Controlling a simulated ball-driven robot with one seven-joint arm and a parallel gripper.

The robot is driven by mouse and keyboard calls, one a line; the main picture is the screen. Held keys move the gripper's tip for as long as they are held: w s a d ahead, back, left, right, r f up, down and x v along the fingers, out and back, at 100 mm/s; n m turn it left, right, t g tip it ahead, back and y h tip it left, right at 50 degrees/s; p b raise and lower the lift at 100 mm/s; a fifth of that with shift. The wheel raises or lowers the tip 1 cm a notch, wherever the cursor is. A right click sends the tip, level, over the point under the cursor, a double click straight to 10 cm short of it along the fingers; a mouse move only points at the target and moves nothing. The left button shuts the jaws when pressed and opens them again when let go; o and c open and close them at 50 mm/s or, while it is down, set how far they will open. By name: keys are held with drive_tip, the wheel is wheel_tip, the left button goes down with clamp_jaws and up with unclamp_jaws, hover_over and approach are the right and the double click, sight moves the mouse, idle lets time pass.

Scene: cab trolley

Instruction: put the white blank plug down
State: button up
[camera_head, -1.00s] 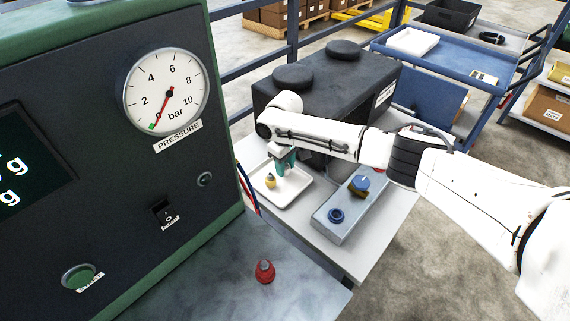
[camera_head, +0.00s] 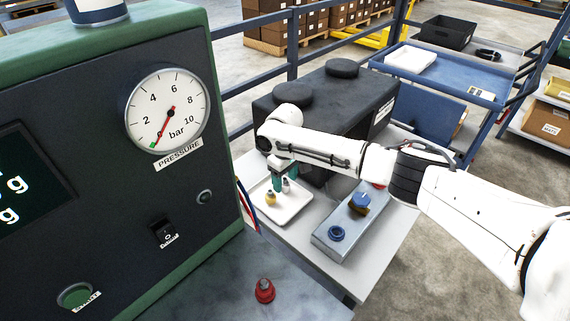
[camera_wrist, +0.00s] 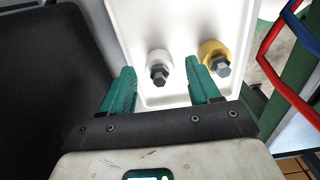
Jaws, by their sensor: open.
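The white blank plug (camera_wrist: 159,66), with a dark hex head, stands in the white tray (camera_wrist: 186,98). A yellow plug (camera_wrist: 213,54) stands in the same tray to its right. In the head view the white plug (camera_head: 286,186) is small, beside the yellow plug (camera_head: 270,198) and close to the gripper tips. My gripper (camera_wrist: 164,88) is open, its green fingers apart on either side of the white plug, with visible gaps to it in the wrist view. In the head view my gripper (camera_head: 279,176) is over the tray (camera_head: 291,212).
A grey-blue block (camera_head: 337,252) with a blue ring and a blue-topped fitting lies right of the tray. A red plug (camera_head: 264,290) stands on the near bench. A black case (camera_head: 325,100) is behind. Red and blue hoses (camera_wrist: 292,38) run at the wrist view's right.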

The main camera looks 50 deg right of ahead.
sight(285, 179)
wheel_tip(285, 179, up, 11)
drive_tip(key=shift+f+b, duration=0.15)
drive_tip(key=shift+b, duration=0.2)
idle(0.3)
